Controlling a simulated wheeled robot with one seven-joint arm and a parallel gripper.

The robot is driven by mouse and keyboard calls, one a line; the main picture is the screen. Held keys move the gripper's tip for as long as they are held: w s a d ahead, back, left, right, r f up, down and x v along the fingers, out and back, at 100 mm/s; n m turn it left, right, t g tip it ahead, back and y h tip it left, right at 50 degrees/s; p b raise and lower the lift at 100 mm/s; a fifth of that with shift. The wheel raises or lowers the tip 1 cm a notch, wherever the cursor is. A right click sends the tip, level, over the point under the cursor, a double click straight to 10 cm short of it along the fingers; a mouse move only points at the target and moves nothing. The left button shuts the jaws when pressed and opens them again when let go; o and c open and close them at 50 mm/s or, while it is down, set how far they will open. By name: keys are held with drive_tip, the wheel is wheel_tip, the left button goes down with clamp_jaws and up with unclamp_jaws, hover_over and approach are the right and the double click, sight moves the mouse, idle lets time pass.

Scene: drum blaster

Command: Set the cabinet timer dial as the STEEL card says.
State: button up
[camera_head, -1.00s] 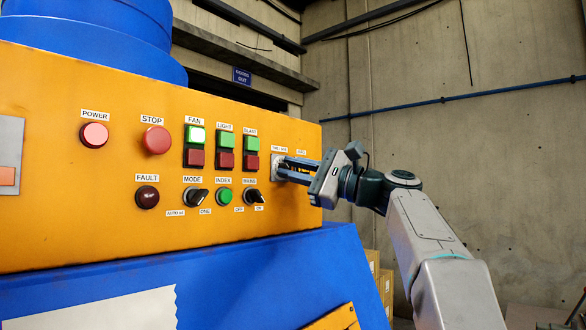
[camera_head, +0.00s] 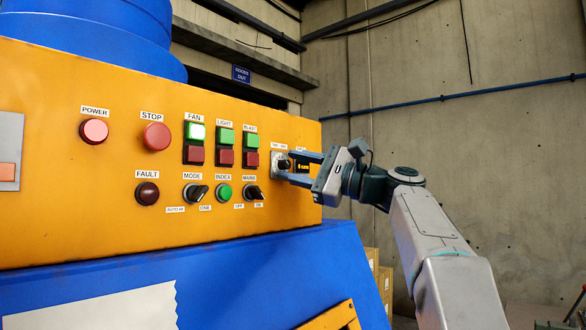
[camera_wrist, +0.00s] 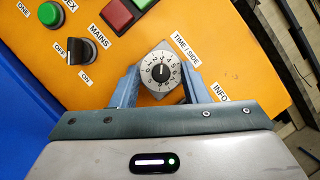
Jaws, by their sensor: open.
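In the head view the dial (camera_head: 283,164) sits at the right part of the orange cabinet panel (camera_head: 60,230). My gripper (camera_head: 299,168) is open just in front of it. In the wrist view the two fingers of my gripper (camera_wrist: 160,88) stand one on each side of the dial, apart from its rim. The exact number that the dial points to is too small to read surely. No STEEL card is in view.
The MAINS switch (camera_wrist: 83,50) lies left of the dial, with the green INDEX button (camera_wrist: 51,14) beyond it. Fan, light and blast buttons (camera_head: 251,149) are on the panel left of my gripper. A small dark INFO display (camera_head: 303,167) sits right of the dial.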

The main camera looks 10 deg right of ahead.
drive_tip(key=b+v, duration=0.4)
drive_tip(key=v, duration=0.9)
drive_tip(key=shift+s, duration=0.1)
